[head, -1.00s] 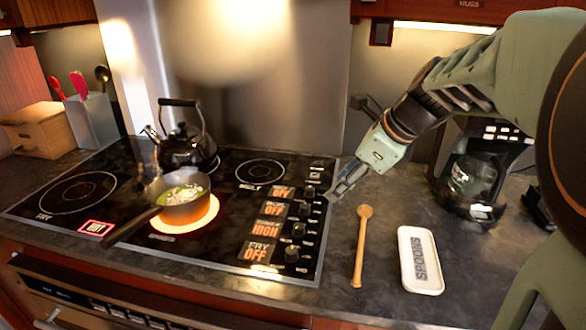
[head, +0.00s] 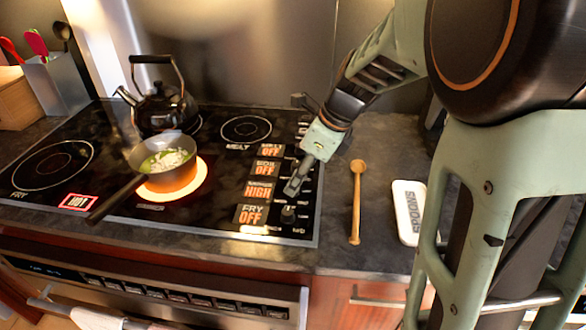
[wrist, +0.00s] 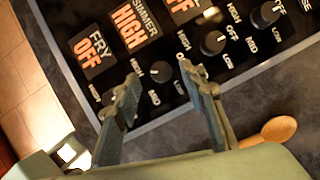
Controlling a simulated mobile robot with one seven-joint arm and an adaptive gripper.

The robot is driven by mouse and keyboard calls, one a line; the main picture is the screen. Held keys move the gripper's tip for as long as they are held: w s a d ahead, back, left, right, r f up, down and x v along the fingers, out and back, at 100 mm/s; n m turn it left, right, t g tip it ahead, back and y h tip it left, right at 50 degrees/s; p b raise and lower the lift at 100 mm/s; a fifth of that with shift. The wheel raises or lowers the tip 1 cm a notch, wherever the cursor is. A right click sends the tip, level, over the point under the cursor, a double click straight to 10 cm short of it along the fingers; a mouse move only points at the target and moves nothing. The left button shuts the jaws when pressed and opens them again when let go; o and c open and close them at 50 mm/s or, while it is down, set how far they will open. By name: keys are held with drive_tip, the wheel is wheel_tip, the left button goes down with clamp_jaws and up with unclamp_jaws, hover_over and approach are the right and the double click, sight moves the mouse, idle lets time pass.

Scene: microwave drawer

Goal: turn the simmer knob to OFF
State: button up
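The simmer knob (wrist: 213,42) is a round black knob with HIGH, OFF, MID and LOW around it. The simmer display (wrist: 135,22) reads HIGH in orange and shows in the head view too (head: 258,191). My gripper (wrist: 158,72) is open and empty above the knob row. In the head view my gripper (head: 292,188) covers the simmer knob's place. I cannot tell its height or any contact.
The fry display (head: 251,214) reads OFF. A pan (head: 162,153) sits on a glowing burner, its handle toward the front left. A black kettle (head: 166,108) stands behind it. A wooden spoon (head: 356,205) and a white spoon rest (head: 404,205) lie right of the cooktop.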

drive_tip(key=shift+x, duration=1.05)
clamp_jaws()
